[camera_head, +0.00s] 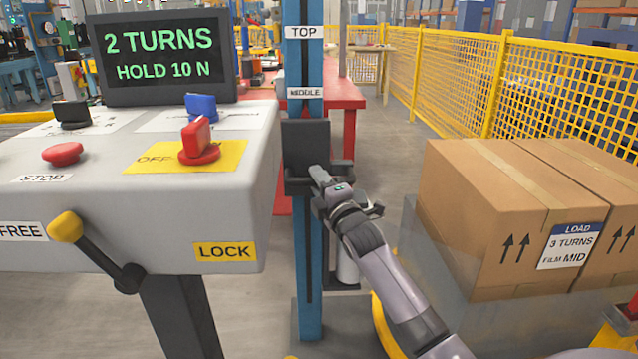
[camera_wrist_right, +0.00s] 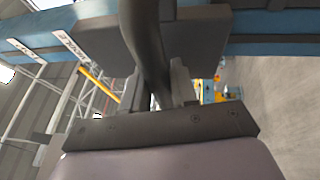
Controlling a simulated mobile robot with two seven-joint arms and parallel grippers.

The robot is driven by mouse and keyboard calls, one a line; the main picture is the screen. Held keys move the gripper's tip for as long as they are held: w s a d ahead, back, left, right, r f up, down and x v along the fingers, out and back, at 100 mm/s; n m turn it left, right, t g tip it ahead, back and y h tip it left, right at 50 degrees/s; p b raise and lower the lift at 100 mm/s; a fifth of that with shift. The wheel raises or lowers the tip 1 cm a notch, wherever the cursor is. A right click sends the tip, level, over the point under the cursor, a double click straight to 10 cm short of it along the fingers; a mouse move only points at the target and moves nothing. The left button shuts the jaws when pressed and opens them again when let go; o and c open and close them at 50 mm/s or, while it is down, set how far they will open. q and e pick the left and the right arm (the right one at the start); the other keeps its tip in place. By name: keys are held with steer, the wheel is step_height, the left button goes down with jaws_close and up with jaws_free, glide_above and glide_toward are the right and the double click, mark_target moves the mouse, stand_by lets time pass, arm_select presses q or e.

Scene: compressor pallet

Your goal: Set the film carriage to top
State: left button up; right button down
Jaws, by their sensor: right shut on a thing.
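The film carriage (camera_head: 305,145) is a dark grey block on a blue upright mast (camera_head: 308,265). It sits just below the MIDDLE label (camera_head: 305,93), and the TOP label (camera_head: 304,32) is higher up the mast. My right gripper (camera_head: 325,180) is at the carriage's lower front, shut on its dark handle. In the right wrist view the handle (camera_wrist_right: 148,45) runs between the fingers, with the carriage (camera_wrist_right: 105,45) behind it. The fingers partly hide the handle. My left gripper is not in view.
A grey console (camera_head: 130,235) stands left of the mast, with knobs, a red STOP button (camera_head: 63,153) and a yellow-tipped lever (camera_head: 66,227). Its screen (camera_head: 163,55) reads 2 TURNS, HOLD 10 N. Cardboard boxes (camera_head: 485,220) stand right, labelled 3 TURNS, FILM MID. The mast above the carriage looks clear.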

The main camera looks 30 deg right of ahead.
step_height(320, 180, up, 7)
steer(key=p, duration=0.4)
steer(key=shift+p, duration=0.35)
step_height(320, 180, up, 5)
steer(key=p, duration=0.4)
steer(key=shift+p, duration=0.3)
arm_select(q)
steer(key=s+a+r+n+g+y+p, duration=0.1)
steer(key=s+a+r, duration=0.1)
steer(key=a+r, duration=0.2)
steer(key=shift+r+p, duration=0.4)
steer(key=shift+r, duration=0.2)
arm_select(e)
steer(key=shift+r, duration=0.9)
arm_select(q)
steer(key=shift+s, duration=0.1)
arm_select(e)
steer(key=shift+f, duration=0.1)
steer(key=c, duration=1)
jaws_free()
steer(key=shift+o, duration=0.2)
steer(key=shift+s, duration=0.1)
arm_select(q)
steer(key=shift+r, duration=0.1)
arm_select(e)
steer(key=v, duration=0.7)
